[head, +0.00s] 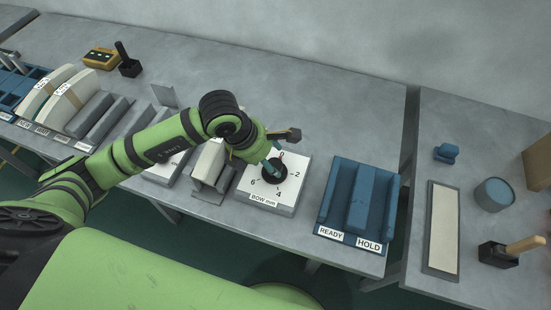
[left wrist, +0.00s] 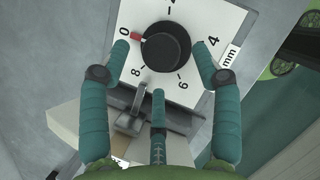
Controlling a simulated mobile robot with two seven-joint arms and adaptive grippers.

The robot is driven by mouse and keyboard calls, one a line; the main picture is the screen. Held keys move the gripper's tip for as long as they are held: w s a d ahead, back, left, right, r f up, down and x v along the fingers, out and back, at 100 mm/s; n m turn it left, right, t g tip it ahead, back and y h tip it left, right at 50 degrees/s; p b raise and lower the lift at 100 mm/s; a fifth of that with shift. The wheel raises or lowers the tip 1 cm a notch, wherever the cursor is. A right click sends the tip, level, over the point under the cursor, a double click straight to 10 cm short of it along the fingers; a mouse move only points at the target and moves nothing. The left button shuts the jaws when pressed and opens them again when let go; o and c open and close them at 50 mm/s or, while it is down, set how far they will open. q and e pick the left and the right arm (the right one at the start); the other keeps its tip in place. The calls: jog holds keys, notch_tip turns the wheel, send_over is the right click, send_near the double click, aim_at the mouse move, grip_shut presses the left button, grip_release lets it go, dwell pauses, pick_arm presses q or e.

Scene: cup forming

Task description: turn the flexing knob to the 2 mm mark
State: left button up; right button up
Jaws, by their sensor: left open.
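The flexing knob (left wrist: 166,46) is a round black knob on a white dial plate (left wrist: 205,18) marked 0, 2, 4, 6 and 8. Its red pointer (left wrist: 137,37) is at the 0 mark in the left wrist view. In the head view, the knob (head: 274,172) sits on the plate labelled BOW mm (head: 263,199). My left gripper (left wrist: 161,62) is open, with its teal fingers spread around the knob and no clear contact. In the head view, the left gripper (head: 275,163) is over the knob and hides part of it. My right gripper is not in view.
A blue READY/HOLD rack (head: 359,200) stands right of the dial. A grey fixture with a cream piece (head: 209,160) is close on its left. Further left are cream forms (head: 62,92). A second table (head: 470,130) is at right. The bench behind the dial is clear.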

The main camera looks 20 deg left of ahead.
aim_at(274, 164)
pick_arm(q)
jog(key=shift+x, duration=1.1)
jog(key=shift+w+d+f, duration=0.15)
jog(key=shift+d+f, duration=0.1)
jog(key=shift+f, duration=0.25)
jog(key=c, duration=1.1)
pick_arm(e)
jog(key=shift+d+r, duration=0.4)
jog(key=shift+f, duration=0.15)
